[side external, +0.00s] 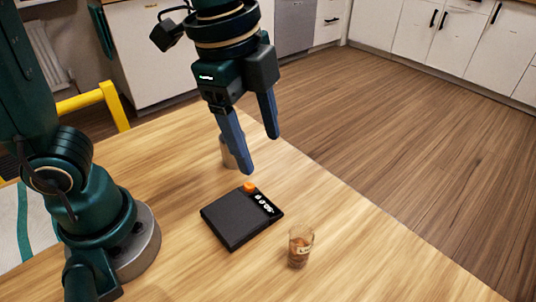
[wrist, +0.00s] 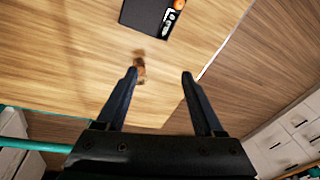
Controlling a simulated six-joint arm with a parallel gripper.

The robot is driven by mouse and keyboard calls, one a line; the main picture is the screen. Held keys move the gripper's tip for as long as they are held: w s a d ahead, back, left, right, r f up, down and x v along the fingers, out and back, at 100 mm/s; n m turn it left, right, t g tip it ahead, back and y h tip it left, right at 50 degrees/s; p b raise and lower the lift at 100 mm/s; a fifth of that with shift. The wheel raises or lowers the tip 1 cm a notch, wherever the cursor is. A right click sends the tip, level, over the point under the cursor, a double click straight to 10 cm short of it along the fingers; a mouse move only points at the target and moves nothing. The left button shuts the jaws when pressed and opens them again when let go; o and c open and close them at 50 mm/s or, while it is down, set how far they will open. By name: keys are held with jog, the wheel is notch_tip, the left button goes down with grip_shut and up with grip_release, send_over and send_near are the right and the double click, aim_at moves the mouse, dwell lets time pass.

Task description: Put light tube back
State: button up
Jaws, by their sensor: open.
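I cannot make out a light tube in either view. My gripper (side external: 260,155) is open and empty, pointing down above the wooden table (side external: 150,165). Its two blue fingers also show spread apart in the wrist view (wrist: 160,72). A black scale (side external: 232,219) with a lit display lies flat below the fingers, with a small orange thing (side external: 250,187) at its far edge. The scale also shows at the top of the wrist view (wrist: 146,14). A grey metal cylinder (side external: 229,155) stands behind one finger and is partly hidden by it.
A small glass (side external: 300,248) with brown content stands on the table right of the scale. It shows by the left fingertip in the wrist view (wrist: 139,68). A yellow chair frame (side external: 95,99) stands at the table's left edge. White cabinets (side external: 455,38) line the back.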

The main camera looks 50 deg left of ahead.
jog(key=s+a+f+n+t, duration=0.2)
jog(key=s+a+n, duration=0.3)
jog(key=a+n, duration=0.4)
jog(key=n+t, duration=0.1)
jog(key=n, duration=0.4)
jog(key=shift+s+f+t+y, duration=0.15)
jog(key=shift+s+t+y, duration=0.15)
jog(key=shift+y, duration=0.1)
